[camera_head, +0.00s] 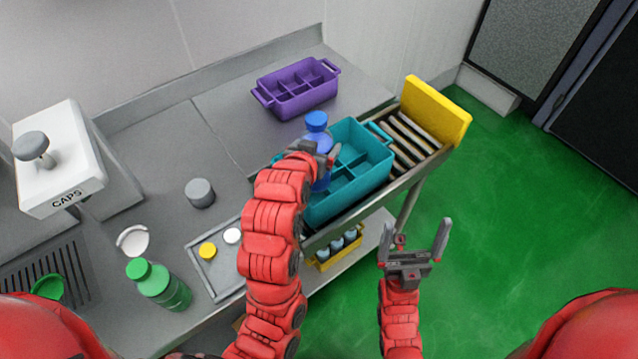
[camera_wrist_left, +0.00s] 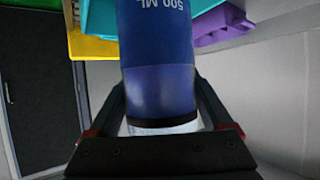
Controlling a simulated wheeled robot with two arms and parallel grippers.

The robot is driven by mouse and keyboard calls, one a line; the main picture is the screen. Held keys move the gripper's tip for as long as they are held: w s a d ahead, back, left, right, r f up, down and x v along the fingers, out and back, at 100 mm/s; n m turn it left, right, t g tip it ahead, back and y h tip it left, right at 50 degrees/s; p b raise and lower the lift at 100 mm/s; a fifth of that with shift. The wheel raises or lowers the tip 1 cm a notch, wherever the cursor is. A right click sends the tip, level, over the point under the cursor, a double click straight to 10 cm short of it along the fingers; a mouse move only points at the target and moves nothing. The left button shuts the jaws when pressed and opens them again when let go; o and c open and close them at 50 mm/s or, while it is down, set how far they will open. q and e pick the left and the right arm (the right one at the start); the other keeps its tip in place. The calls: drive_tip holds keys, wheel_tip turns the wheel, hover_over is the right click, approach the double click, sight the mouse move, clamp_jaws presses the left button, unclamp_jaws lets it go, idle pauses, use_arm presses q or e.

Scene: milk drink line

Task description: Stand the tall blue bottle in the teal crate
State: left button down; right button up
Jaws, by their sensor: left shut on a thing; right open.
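The tall blue bottle (camera_head: 318,124) is upright at the left side of the teal crate (camera_head: 376,167), its lower part partly hidden by my arm and gripper. My left gripper (camera_head: 322,158) is shut on it. The left wrist view shows the blue bottle (camera_wrist_left: 158,65) between the fingers of my left gripper (camera_wrist_left: 160,110), with "500 ML" on it. I cannot tell whether its base is inside a crate compartment or above it. The crate has several compartments and sits on the roller conveyor. My right gripper (camera_head: 418,240) is open and empty, right of the counter above the green floor.
A purple crate (camera_head: 299,90) stands behind on the counter. A yellow end stop (camera_head: 437,110) closes the conveyor. A green bottle (camera_head: 158,287), a grey cylinder (camera_head: 199,193), a tray (camera_head: 209,276) with caps and a caps dispenser (camera_head: 62,160) are at left. A yellow crate (camera_head: 337,250) with small bottles sits below.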

use_arm(q)
wheel_tip(320, 180, down, 7)
drive_tip(key=p, duration=0.2)
drive_tip(key=shift+p, duration=0.4)
drive_tip(key=shift+w+a+f, duration=0.1)
drive_tip(key=shift+f, duration=0.4)
wheel_tip(320, 180, down, 3)
drive_tip(key=shift+p, duration=0.9)
drive_tip(key=shift+f, duration=0.25)
drive_tip(key=shift+f, duration=0.1)
